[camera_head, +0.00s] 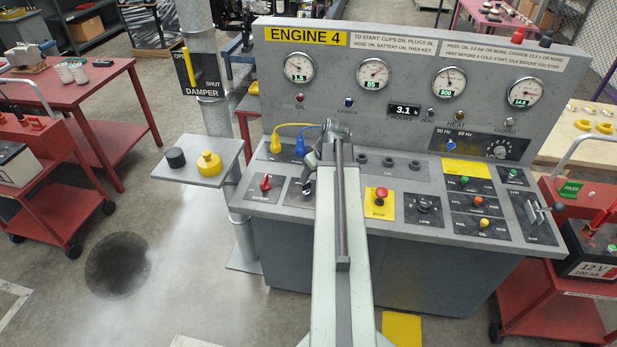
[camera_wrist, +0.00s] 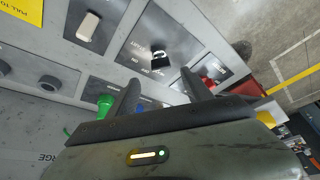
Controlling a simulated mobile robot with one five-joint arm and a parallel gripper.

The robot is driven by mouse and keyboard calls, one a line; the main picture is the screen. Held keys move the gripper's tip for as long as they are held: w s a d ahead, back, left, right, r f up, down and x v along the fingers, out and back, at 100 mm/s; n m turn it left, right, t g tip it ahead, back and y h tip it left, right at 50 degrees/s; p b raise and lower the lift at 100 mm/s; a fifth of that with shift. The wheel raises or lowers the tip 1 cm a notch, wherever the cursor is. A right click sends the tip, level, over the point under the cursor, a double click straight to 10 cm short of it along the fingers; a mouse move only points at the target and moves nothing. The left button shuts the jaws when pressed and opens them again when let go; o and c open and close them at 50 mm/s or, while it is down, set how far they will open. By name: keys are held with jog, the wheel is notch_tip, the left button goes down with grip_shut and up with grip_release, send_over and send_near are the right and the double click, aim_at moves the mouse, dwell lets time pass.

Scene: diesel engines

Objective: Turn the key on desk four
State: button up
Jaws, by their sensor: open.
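Desk four is the grey console (camera_head: 290,115) with the yellow ENGINE 4 plate. My gripper (camera_head: 309,172) is over its left half. In the wrist view my gripper (camera_wrist: 161,80) is open, two dark fingers apart with nothing between them. A black rotary control (camera_head: 423,205) is right of the red stop button (camera_head: 380,194). My arm hides part of the desk top.
A red rotary switch (camera_head: 265,182) is left of my gripper. Yellow (camera_head: 277,143) and blue (camera_head: 300,147) plugs stand behind it. A side shelf (camera_head: 228,165) projects left. A battery trolley (camera_head: 530,290) stands at right. Open floor is at front left.

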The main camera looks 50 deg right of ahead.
aim_at(307, 184)
jog(key=b+x, duration=0.7)
jog(key=x, duration=0.1)
jog(key=shift+f, duration=0.15)
